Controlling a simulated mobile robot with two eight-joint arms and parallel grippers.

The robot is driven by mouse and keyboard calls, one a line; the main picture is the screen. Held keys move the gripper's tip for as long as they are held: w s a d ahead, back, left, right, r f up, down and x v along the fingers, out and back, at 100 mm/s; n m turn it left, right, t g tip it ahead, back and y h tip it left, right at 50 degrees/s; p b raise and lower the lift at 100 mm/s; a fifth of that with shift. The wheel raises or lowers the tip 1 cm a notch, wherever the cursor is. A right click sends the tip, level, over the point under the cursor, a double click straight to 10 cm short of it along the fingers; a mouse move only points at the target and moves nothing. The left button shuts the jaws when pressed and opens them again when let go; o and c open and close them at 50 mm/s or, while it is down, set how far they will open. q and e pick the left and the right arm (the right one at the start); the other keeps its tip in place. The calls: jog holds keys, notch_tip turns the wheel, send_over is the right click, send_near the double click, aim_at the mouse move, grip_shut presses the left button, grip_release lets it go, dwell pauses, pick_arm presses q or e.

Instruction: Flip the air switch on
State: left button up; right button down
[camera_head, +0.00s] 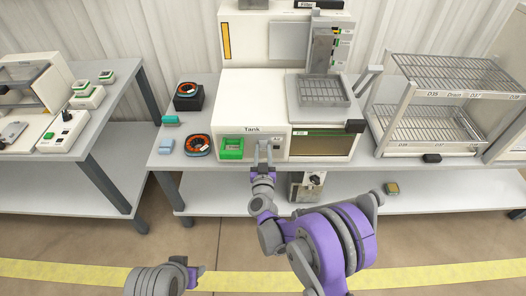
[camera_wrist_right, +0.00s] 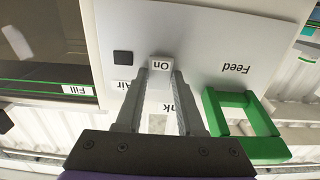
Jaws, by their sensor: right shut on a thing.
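The tank machine (camera_head: 250,95) stands on the workbench, with its front panel facing me. In the right wrist view the air switch (camera_wrist_right: 161,65) shows as a small white block marked "On", beside an "Air" label partly covered by a finger. My right gripper (camera_wrist_right: 160,75) has its fingertips on both sides of this block and is shut on it. In the head view the right gripper (camera_head: 264,150) reaches up to the panel and hides the switch. My left gripper (camera_head: 194,275) is low at the left, away from the bench; its fingers do not show clearly.
A green-framed feed opening (camera_head: 231,147) lies just left of the right gripper. A black square (camera_wrist_right: 123,57) sits beside the switch. Orange-and-black round parts (camera_head: 197,145) lie on the bench at left. A wire rack (camera_head: 440,105) stands at right. The floor in front is clear.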

jog(key=shift+f+t+b, duration=0.3)
jog(key=shift+t+b, duration=0.1)
jog(key=shift+b, duration=0.15)
jog(key=shift+f+t+b, duration=0.3)
jog(key=shift+t+b, duration=0.7)
jog(key=shift+b, duration=0.2)
jog(key=shift+r+t, duration=0.1)
jog(key=shift+t, duration=0.2)
jog(key=shift+r, duration=0.1)
jog(key=c, duration=0.5)
grip_release()
jog(key=v, duration=1)
jog(key=shift+s, duration=0.35)
